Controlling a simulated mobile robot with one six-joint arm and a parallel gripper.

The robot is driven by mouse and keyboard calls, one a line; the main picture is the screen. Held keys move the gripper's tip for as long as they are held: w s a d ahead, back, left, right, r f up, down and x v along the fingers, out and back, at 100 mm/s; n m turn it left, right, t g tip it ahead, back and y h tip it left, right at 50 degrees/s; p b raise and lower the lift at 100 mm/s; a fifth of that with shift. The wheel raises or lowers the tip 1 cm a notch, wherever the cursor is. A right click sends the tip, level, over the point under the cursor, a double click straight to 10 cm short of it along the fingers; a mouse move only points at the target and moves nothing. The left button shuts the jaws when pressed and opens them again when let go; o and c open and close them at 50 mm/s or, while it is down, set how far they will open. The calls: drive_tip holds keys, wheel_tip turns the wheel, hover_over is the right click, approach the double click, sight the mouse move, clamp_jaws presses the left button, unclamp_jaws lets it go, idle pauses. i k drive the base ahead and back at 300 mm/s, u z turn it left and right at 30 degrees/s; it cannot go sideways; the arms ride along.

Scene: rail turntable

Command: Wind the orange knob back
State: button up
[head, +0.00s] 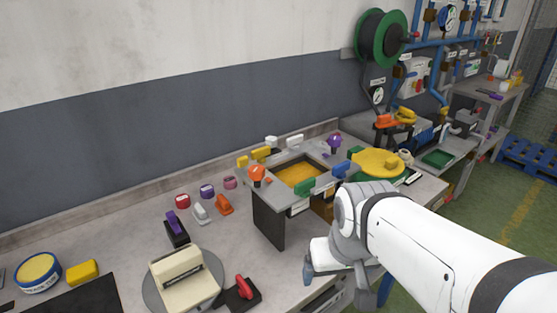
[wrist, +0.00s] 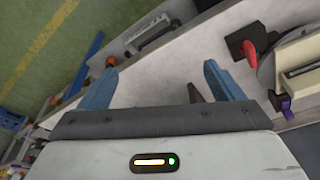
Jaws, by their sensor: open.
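An orange knob (head: 257,175) stands on the left corner of a raised grey frame (head: 262,203) with a yellow-orange inset in the head view. A second orange piece (head: 223,205) lies on the bench to its left. An orange handle (head: 387,121) shows farther back, so which one the task means is not certain. My gripper (wrist: 160,82) is open, with its two blue fingers wide apart and nothing between them in the wrist view. In the head view it hangs in front of the bench, right of and nearer than the frame. A small orange thing (wrist: 110,61) shows by the left finger.
A cream block on a grey turntable disc (head: 150,290) and a red knob on a black base (head: 242,292) stand at the front left. A yellow disc (head: 377,162) is right of the frame. Several coloured knobs crowd the frame's rim.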

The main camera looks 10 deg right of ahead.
sight(256, 173)
drive_tip(key=u, duration=1.3)
drive_tip(key=k, duration=1.35)
drive_tip(key=z, duration=0.75)
drive_tip(key=i, duration=1)
drive_tip(key=z, duration=0.05)
